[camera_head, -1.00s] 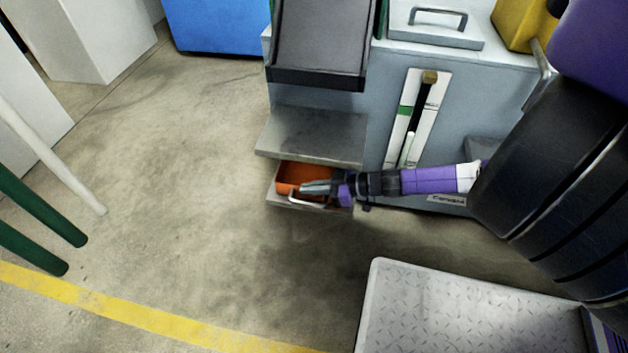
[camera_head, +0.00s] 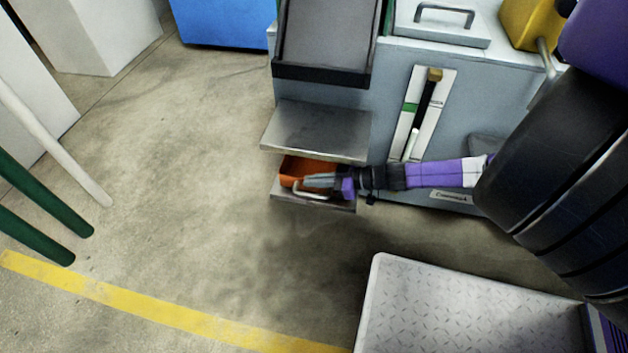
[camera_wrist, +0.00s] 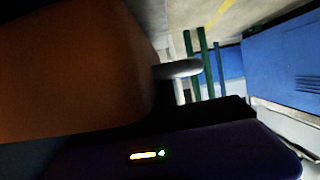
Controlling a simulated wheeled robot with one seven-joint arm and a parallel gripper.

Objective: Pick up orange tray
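The orange tray (camera_head: 290,166) sits on the low grey ledge under a metal shelf at the front of the machine. A pale curved handle (camera_head: 298,191) shows at its front. My gripper (camera_head: 316,182) reaches in from the right, and its grey fingers overlap the tray's front and right side, close to the handle. In the wrist view, the orange tray (camera_wrist: 70,70) fills the left, dark and very close, with the pale handle (camera_wrist: 182,69) beside it. The fingertips do not show clearly there, so I cannot tell whether they grip anything.
The metal shelf (camera_head: 318,132) lies close above the tray. The grey machine (camera_head: 400,75) stands behind. A metal platform (camera_head: 460,310) is at the lower right. Green posts (camera_head: 45,205) stand at the left. The floor (camera_head: 180,170) left of the tray is clear.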

